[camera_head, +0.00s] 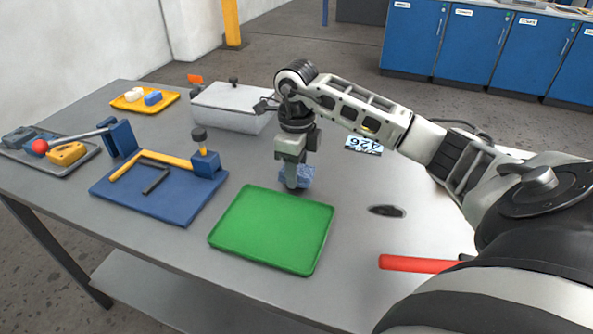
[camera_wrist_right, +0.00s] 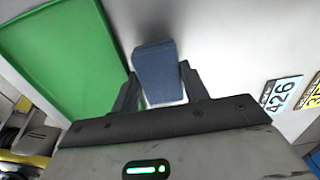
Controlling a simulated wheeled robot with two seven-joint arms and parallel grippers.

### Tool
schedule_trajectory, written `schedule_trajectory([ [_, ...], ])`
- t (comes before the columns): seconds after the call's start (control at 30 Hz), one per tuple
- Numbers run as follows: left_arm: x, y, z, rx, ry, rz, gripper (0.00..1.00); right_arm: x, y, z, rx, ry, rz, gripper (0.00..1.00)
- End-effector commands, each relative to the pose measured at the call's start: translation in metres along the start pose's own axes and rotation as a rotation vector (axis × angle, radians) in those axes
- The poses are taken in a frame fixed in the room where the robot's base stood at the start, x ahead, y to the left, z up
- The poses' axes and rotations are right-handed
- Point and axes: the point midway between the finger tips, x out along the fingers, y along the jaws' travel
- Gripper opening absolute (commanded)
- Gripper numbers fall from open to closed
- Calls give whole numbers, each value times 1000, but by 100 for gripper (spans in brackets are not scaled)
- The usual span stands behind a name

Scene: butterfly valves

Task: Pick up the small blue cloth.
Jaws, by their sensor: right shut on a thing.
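The small blue cloth (camera_head: 304,178) is a folded blue piece behind the green tray in the head view. It also shows in the right wrist view (camera_wrist_right: 158,72), between the two dark fingers. My right gripper (camera_head: 293,180) points down and is shut on the cloth; in the wrist view it shows at the bottom (camera_wrist_right: 160,85). I cannot tell whether the cloth touches the table or is just above it. The left gripper is not in view.
An empty green tray (camera_head: 270,228) lies just in front of the cloth. A blue board (camera_head: 150,200) with a yellow frame is at left. A grey box (camera_head: 229,106) stands behind. A red handle (camera_head: 415,263) is at front right. Number plates (camera_wrist_right: 283,94) lie on the table.

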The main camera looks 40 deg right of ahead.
Motion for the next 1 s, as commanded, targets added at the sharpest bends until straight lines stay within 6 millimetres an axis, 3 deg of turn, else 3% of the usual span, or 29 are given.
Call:
schedule_trajectory([
  [0.07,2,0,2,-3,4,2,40,-15,-1,1,-1,-6,-5,23],
  [0.33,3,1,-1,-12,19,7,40,-76,27,-43,-2,-3,-9,23],
  [0.63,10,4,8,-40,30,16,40,-102,65,-100,0,4,-7,23],
  [1.0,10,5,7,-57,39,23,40,-115,78,-117,1,1,0,23],
])
